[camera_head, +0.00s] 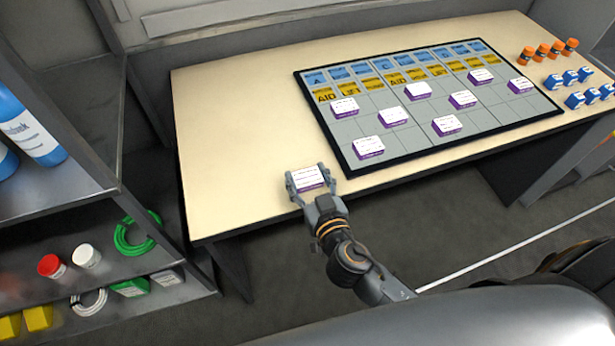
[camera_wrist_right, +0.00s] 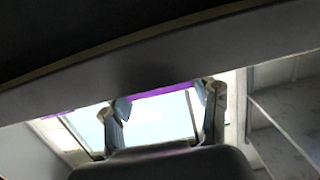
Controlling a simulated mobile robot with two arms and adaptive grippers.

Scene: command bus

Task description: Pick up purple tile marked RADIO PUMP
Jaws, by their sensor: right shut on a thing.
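A tile with a white top and purple sides (camera_head: 308,178) sits between the fingers of my right gripper (camera_head: 308,181) at the front left part of the table. The right gripper is shut on it. Its lettering is too small to read. In the right wrist view, a purple edge of the tile (camera_wrist_right: 160,91) shows between the two fingers (camera_wrist_right: 163,112), with a bright pale surface beyond. I cannot tell whether the tile touches the table. My left gripper is not in view.
A dark-framed board (camera_head: 400,125) on the table (camera_head: 235,130) carries several similar white-and-purple tiles under blue and yellow labels. Orange cylinders (camera_head: 541,51) and blue blocks (camera_head: 571,78) stand at the right. A shelf unit (camera_head: 60,195) stands at the left. The table's left part is clear.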

